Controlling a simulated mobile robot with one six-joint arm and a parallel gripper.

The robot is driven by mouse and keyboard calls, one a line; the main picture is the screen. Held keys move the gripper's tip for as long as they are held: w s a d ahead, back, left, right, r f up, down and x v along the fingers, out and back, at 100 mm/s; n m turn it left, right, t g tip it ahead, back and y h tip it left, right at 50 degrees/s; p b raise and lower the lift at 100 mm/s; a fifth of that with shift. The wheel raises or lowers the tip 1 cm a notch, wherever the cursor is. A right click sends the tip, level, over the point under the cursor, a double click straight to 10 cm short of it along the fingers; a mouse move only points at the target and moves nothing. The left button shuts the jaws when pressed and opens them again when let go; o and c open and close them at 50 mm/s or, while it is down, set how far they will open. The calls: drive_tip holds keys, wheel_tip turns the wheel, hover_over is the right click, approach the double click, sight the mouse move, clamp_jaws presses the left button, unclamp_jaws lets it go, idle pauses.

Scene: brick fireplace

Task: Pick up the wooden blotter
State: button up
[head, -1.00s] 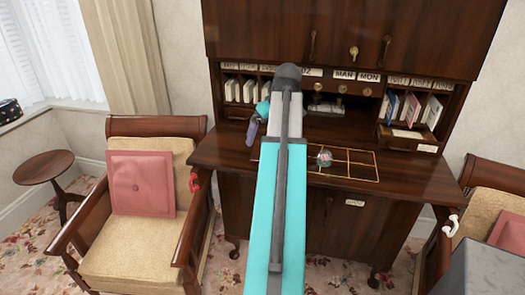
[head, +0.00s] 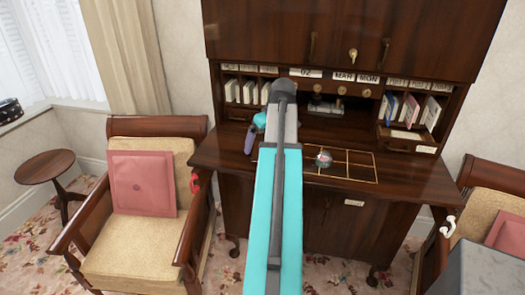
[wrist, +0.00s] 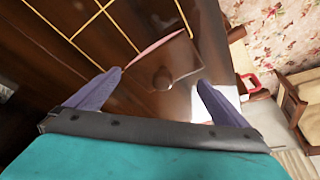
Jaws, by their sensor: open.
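The wooden blotter (wrist: 178,62) is a dark brown block with a round knob on top and a pink edge along one side. In the wrist view it lies on the dark desk top beyond my fingertips. My gripper (wrist: 160,78) is open, with one purple finger on each side of the knob in the picture and nothing held. I cannot tell the height gap between the fingers and the blotter. In the head view my gripper (head: 250,140) shows partly, over the left part of the desk. The blotter is hidden behind my arm there.
The desk (head: 215,152) has a gold-lined grid (head: 358,166) on its top, with a small round ornament (head: 323,159) on it. Shelves of cards and books stand behind. A cushioned armchair (head: 145,235) stands at the left; another (head: 490,210) is at the right.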

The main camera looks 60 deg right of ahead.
drive_tip(key=shift+w+f, duration=0.2)
drive_tip(key=shift+f, duration=0.35)
drive_tip(key=shift+s, duration=0.1)
drive_tip(key=c, duration=2.2)
